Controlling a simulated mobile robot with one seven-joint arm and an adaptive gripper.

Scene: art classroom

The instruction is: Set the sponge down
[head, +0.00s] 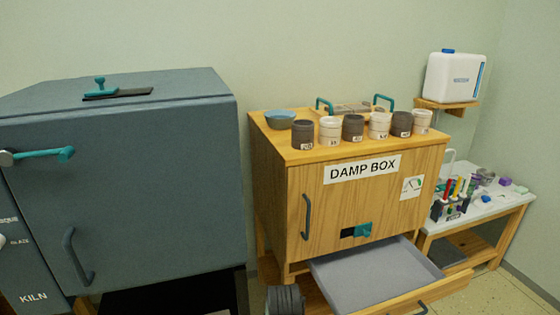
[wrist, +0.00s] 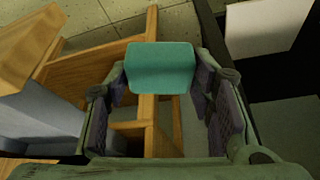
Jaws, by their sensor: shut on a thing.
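In the wrist view, a teal block, the sponge (wrist: 160,68), sits between the two fingertips of my gripper (wrist: 161,84). My gripper is shut on it, with a dark pad at each side. The sponge is held in the air above wooden framing and the floor. I cannot make out the sponge in the head view.
The wooden damp box (head: 345,195) has its grey-lined drawer (head: 370,275) pulled open below. Several small pots and a blue bowl (head: 280,119) stand on top. The kiln (head: 120,180) is at left. A white side table (head: 495,208) at right holds tools.

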